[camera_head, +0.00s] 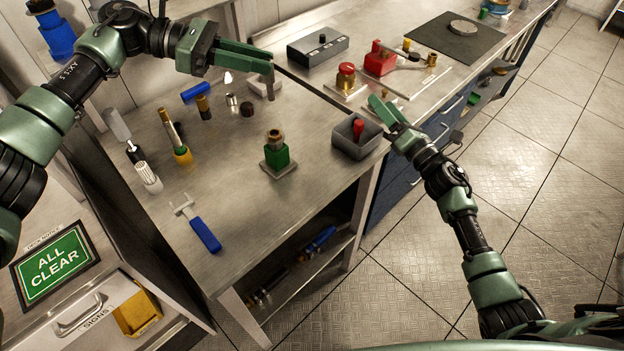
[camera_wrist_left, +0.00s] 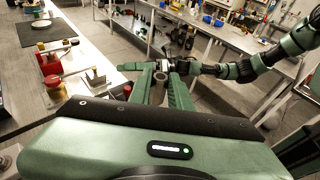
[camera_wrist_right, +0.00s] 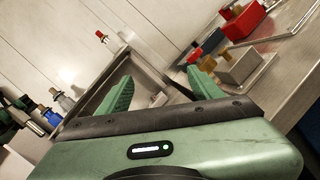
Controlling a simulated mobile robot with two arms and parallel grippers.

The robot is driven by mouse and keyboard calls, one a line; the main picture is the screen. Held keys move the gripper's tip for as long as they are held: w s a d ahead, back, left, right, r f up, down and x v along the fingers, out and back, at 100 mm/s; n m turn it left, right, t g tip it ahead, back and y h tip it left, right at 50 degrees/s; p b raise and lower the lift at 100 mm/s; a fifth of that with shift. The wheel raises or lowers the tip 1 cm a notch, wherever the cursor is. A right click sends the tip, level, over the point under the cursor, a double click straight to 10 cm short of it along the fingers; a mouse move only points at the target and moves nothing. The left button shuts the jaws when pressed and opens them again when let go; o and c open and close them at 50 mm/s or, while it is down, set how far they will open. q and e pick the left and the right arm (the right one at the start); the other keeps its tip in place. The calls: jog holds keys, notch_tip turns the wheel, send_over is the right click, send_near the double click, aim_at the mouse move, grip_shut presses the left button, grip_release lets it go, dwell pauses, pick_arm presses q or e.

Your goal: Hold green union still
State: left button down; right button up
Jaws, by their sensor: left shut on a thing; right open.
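The green union (camera_head: 277,156), a green block with a brass top, stands upright on a small grey base on the metal bench in the head view. My left gripper (camera_head: 272,62) is above and behind it, apart from it, shut on a small greyish cylindrical piece (camera_head: 270,79) that hangs below the fingertips. What this piece is cannot be told. My right gripper (camera_head: 385,112) is open and empty, to the right of the union, above and beside a grey bin. Its spread fingers also show in the right wrist view (camera_wrist_right: 163,88). The union cannot be made out in the wrist views.
The grey bin (camera_head: 343,143) with a red-handled item stands at the bench's right edge. A blue-handled forked tool (camera_head: 204,232) lies at the front. Brushes and small fittings stand at left. A black control box (camera_head: 317,49) and red valve (camera_head: 380,60) are behind.

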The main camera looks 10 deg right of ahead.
jog(key=s+a+n+g+y, duration=0.25)
jog(key=s+a+n, duration=0.35)
jog(key=a, duration=0.4)
jog(key=n+g+y, duration=0.1)
jog(key=n+g, duration=0.1)
jog(key=n, duration=0.3)
send_near(283, 157)
jog(key=shift+w+f+t, duration=0.15)
jog(key=shift+w+t, duration=0.1)
jog(key=shift+a+f, duration=0.1)
jog(key=shift+a, duration=0.1)
jog(key=x, duration=1.1)
jog(key=shift+w+a, duration=0.25)
grip_shut()
jog(key=shift+c, duration=0.8)
grip_release()
